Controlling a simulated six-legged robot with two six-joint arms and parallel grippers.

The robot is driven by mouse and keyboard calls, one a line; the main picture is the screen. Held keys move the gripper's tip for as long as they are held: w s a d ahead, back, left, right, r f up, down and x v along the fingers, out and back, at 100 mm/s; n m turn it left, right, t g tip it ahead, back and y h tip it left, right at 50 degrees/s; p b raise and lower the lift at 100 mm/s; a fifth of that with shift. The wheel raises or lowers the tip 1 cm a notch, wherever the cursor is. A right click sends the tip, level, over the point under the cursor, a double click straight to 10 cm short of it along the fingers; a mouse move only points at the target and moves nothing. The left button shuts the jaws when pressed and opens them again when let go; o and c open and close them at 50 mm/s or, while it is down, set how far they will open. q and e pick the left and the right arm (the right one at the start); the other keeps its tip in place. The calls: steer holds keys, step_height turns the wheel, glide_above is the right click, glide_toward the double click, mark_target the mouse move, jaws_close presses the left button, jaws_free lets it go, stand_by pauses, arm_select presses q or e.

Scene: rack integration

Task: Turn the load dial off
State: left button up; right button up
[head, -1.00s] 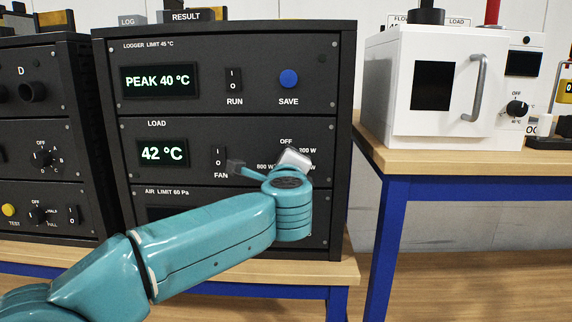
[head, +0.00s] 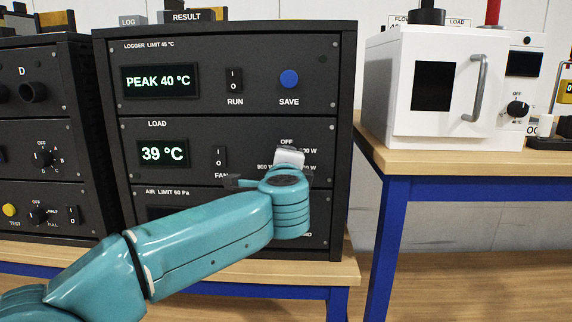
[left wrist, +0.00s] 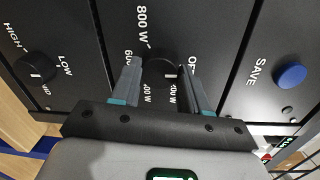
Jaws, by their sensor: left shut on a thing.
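The load dial (left wrist: 159,70) is a black round knob on the dark LOAD panel, ringed by OFF and watt labels. In the left wrist view my left gripper (left wrist: 161,76) has one finger on each side of it, shut on the knob. Its pointer direction is hard to make out. In the head view my left gripper (head: 287,160) is at the panel just below the OFF label, and my wrist hides the dial. The load display (head: 163,153) reads 39 °C. My right gripper is not in view.
Above are the PEAK 40 °C display (head: 160,81), the RUN switch (head: 234,80) and the blue SAVE button (head: 289,78). The FAN switch (head: 219,157) is left of my gripper. A white oven (head: 447,90) stands on the right-hand bench.

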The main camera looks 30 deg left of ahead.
arm_select(q)
steer(key=o, duration=1.1)
steer(key=shift+c, duration=0.2)
steer(key=p+v, duration=0.1)
steer(key=v, duration=1.5)
steer(key=shift+s+p, duration=0.2)
steer(key=shift+p, duration=0.15)
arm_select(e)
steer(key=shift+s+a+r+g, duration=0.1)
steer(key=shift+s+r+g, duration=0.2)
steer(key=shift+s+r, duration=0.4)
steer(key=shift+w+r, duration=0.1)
